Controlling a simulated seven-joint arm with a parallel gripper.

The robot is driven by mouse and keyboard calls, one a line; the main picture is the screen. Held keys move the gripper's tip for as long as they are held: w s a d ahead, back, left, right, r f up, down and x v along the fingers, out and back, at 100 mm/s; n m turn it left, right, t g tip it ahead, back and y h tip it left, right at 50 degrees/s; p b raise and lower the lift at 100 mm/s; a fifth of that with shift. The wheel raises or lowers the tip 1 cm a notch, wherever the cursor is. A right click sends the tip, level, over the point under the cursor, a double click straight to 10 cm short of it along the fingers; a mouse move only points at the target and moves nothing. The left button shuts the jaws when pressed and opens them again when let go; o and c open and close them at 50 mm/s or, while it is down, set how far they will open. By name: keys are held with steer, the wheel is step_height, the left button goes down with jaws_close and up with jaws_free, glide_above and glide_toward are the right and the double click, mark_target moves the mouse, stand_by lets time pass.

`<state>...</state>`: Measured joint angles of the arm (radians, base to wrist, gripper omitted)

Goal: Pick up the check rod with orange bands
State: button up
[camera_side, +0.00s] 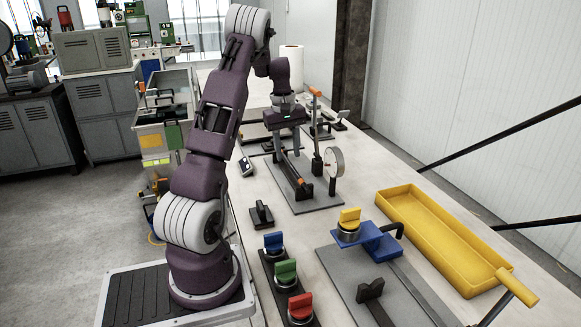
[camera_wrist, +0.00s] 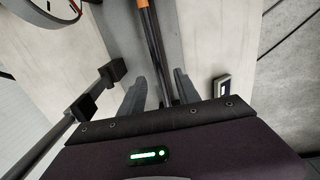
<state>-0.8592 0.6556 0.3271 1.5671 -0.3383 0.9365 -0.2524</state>
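The check rod (camera_side: 291,170) is a thin dark rod with an orange band near its front end, held low above a grey plate beside the dial gauge. In the wrist view the rod (camera_wrist: 152,38) runs down from an orange band at the top edge. My gripper (camera_side: 286,148) is over the rod's rear part, pointing down. In the wrist view my gripper's two grey fingers (camera_wrist: 158,95) are apart, one on each side of the rod, with gaps visible. The rod's far end is hidden by my gripper. I cannot tell how far the fingertips reach below the rod.
A dial gauge (camera_side: 336,162) and an orange-topped post (camera_side: 316,130) stand close right of the rod. A small display device (camera_side: 246,166) lies to the left. A yellow tray (camera_side: 425,235), a blue clamp fixture (camera_side: 372,243) and coloured knobs (camera_side: 286,272) are in front.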

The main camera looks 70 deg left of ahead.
step_height(320, 180, down, 2)
steer(key=shift+w+f, duration=0.1)
steer(key=shift+f, duration=0.1)
jaws_close()
steer(key=shift+r, duration=0.1)
